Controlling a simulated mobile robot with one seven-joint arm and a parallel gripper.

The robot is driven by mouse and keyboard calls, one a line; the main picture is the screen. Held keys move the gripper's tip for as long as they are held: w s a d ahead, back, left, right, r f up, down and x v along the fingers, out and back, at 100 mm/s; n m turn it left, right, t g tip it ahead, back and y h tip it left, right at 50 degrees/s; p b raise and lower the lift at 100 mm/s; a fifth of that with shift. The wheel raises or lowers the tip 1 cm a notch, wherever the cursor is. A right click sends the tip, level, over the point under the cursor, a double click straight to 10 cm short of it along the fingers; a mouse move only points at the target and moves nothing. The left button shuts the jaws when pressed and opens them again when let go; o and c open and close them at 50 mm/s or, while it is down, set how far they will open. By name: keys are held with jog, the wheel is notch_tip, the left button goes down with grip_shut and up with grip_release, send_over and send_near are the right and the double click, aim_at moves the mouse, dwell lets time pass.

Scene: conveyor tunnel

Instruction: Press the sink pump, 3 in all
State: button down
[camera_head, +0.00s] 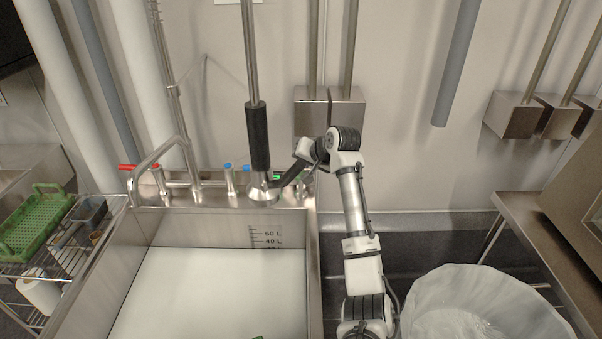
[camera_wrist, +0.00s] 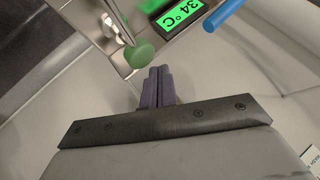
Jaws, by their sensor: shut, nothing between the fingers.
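The steel sink (camera_head: 127,235) stands on the left in the head view, with its fittings along the back ledge. In the wrist view a round green knob (camera_wrist: 138,53) on a thin stem rises near my fingertips; it appears to be the pump, though I cannot be sure. My gripper (camera_head: 272,185) is at the sink's back right, partly behind the hanging sprayer (camera_head: 258,135). In the wrist view my gripper (camera_wrist: 160,70) is shut and empty, its tips just beside the green knob. I cannot tell whether they touch it.
A lit green temperature display (camera_wrist: 175,15) and a blue handle (camera_wrist: 222,16) are close by in the wrist view. A red handle (camera_head: 128,167) and curved faucet (camera_head: 135,185) are farther left. A lined bin (camera_head: 480,300) stands at lower right. The basin is mostly clear.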

aim_at(303, 172)
jog(key=shift+f, duration=0.1)
dwell(0.7)
jog(key=shift+f, duration=0.35)
jog(key=shift+f, duration=1.2)
dwell(1.1)
jog(key=shift+r, duration=0.1)
jog(key=shift+r+p, duration=0.95)
jog(key=shift+r, duration=0.5)
notch_tip(303, 172, up, 5)
jog(key=p, duration=0.4)
jog(key=shift+r, duration=0.1)
